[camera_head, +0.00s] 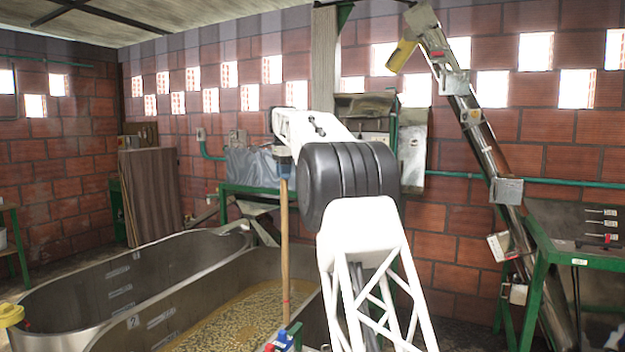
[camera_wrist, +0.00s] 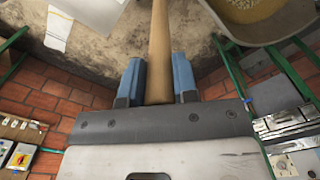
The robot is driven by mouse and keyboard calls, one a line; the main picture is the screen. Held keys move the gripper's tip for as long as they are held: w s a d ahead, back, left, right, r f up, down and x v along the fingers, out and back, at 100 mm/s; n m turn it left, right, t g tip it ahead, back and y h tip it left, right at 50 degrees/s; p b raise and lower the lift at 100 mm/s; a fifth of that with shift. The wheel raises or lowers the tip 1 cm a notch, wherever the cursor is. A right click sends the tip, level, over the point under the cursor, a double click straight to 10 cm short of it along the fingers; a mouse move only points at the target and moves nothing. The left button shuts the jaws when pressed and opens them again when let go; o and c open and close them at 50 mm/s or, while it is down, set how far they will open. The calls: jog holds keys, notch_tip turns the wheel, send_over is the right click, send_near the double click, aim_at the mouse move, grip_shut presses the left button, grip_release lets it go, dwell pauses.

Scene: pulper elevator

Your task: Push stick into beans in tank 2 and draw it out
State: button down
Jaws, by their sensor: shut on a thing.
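My gripper (camera_head: 284,170) is shut on a wooden stick (camera_head: 285,235), which hangs nearly upright below it. In the wrist view the stick (camera_wrist: 159,40) sits between the two blue fingers of my gripper (camera_wrist: 157,78). Tank 2 (camera_head: 133,322) is a steel trough marked with a 2, with pale beans (camera_head: 235,318) in yellowish liquid. In the head view the stick passes in front of the tank. Its lower end is close to a blue, green and red item (camera_head: 285,338) at the bottom edge; whether they touch is unclear.
Another steel tank (camera_head: 75,285) lies to the left of tank 2. A green-framed table (camera_head: 575,255) with tools stands at right, beside a slanting elevator (camera_head: 480,140). A grey-covered machine (camera_head: 250,165) stands behind the tanks. A yellow item (camera_head: 10,315) is at the left edge.

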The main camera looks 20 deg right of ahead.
jog(key=w+a+r+m, duration=0.1)
jog(key=a+r, duration=0.1)
jog(key=a, duration=2.5)
jog(key=shift+w+a, duration=0.15)
jog(key=shift+w, duration=0.05)
jog(key=shift+f, duration=0.25)
